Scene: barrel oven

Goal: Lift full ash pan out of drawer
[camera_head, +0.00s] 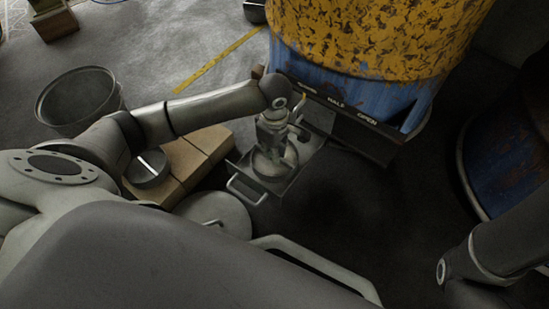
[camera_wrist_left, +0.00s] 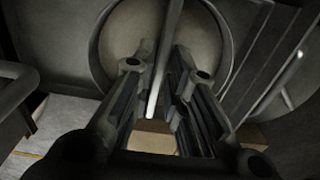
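A square drawer (camera_head: 247,187) with a front handle is pulled out below the barrel oven. A round metal ash pan (camera_head: 266,166) sits in it, partly hidden by my left gripper; its contents cannot be made out. My left gripper (camera_head: 284,134) reaches down over the pan from above. In the left wrist view my left gripper (camera_wrist_left: 166,62) has one finger on each side of a thin metal bar (camera_wrist_left: 170,25), seemingly the pan's handle, in front of a round metal surface. Whether the fingers press on the bar is unclear. My right gripper is out of view.
The yellow and blue oven (camera_head: 370,40) stands behind the drawer, with a lettered strip (camera_head: 337,101). A bucket (camera_head: 82,98) stands farther left. A blue barrel (camera_head: 510,150) is at right.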

